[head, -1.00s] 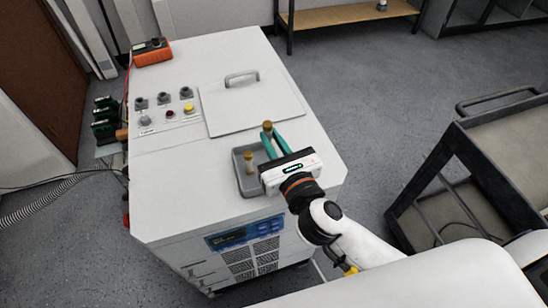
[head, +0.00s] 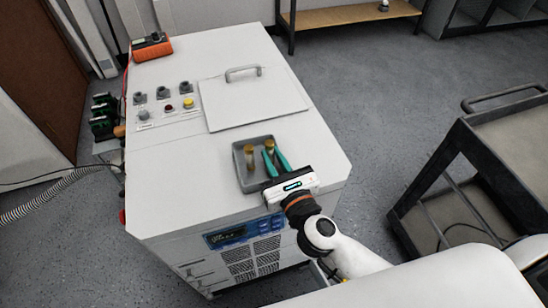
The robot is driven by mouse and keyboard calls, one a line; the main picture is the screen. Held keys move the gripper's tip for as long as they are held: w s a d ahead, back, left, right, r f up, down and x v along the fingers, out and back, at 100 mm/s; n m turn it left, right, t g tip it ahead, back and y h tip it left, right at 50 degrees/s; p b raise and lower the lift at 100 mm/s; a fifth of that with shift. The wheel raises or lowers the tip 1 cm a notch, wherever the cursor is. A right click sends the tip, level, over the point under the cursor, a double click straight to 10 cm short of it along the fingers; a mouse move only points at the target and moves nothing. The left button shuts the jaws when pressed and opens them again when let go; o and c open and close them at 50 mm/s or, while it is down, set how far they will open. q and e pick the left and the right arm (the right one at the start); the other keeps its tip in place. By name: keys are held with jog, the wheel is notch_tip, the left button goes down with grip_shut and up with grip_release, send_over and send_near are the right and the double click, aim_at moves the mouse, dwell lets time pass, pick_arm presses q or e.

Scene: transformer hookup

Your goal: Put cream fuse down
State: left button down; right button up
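The small grey tray (head: 241,178) sits on the front right of the white cabinet's top. My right gripper (head: 271,153) reaches over the tray from the front right. Its teal fingers are on both sides of a fuse with a brown-gold cap, which I take as the cream fuse (head: 269,144); they look closed on it. The fuse is upright and within the tray's outline; its lower part is hidden, so I cannot tell whether it touches the tray floor. A second, similar fuse (head: 249,155) stands in the tray to the left. My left gripper is out of view.
The white cabinet (head: 180,190) has a raised panel with a handle (head: 243,73), and knobs and buttons (head: 165,106) at left. An orange meter (head: 151,47) lies at its far left corner. A dark cart (head: 500,150) stands at right, with open floor between.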

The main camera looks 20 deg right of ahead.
jog(key=o, duration=0.4)
jog(key=shift+c, duration=0.2)
jog(key=shift+r, duration=0.15)
jog(key=s+d+b, duration=0.1)
jog(key=s+b, duration=0.2)
jog(key=s, duration=0.9)
jog(key=shift+d, duration=0.25)
